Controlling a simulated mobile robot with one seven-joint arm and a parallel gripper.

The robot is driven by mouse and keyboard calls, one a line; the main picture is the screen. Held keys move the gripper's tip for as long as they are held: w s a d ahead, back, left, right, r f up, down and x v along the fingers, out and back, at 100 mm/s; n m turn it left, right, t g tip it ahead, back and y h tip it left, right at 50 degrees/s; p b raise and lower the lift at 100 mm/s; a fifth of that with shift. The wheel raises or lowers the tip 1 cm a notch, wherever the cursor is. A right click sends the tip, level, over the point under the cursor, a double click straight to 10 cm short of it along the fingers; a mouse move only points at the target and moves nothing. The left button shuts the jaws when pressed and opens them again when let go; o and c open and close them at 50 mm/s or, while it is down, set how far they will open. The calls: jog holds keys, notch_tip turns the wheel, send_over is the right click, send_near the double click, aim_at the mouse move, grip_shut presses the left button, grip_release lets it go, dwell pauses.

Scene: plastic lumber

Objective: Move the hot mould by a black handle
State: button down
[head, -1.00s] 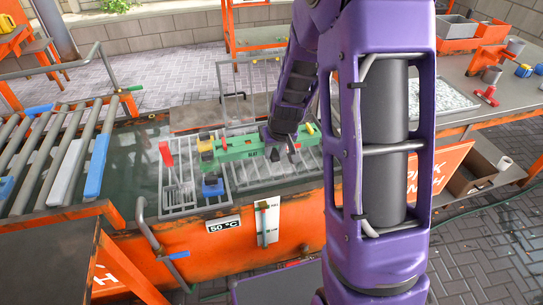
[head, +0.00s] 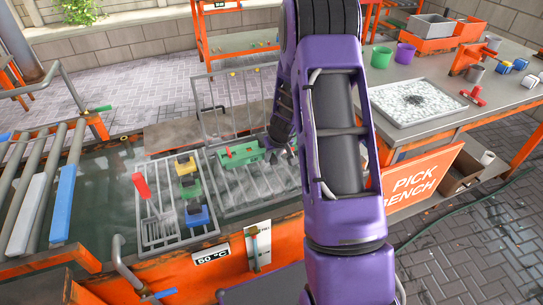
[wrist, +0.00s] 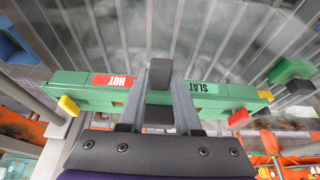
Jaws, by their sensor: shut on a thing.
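The green mould (head: 240,156) is a long bar with a red HOT label and a green SLAT label. In the head view it lies over the right-hand grate of the water tank, partly behind my arm. The wrist view shows the mould (wrist: 105,92) crosswise, with yellow and red pieces at its ends. I cannot tell whether the mould touches the grate.
A left rack (head: 160,228) holds yellow (head: 186,166), green (head: 191,188) and blue (head: 198,214) blocks and a red piece (head: 140,186). A wire panel (head: 235,103) stands behind the grates. Rollers are at left; the pick bench (head: 440,115) is at right.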

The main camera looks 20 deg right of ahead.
jog(key=shift+b, duration=0.9)
jog(key=b, duration=0.5)
send_over(271, 177)
jog(key=s, duration=0.1)
notch_tip(271, 177, down, 5)
jog(key=shift+d+r, duration=0.1)
jog(key=shift+d, duration=0.05)
jog(key=shift+f, duration=0.85)
jog(key=shift+s+f, duration=0.1)
jog(key=shift+f, duration=0.6)
dwell(0.7)
jog(key=shift+c, duration=0.6)
grip_release()
jog(key=shift+s+f, duration=0.15)
jog(key=shift+r+p, duration=2.2)
jog(key=shift+r, duration=1.4)
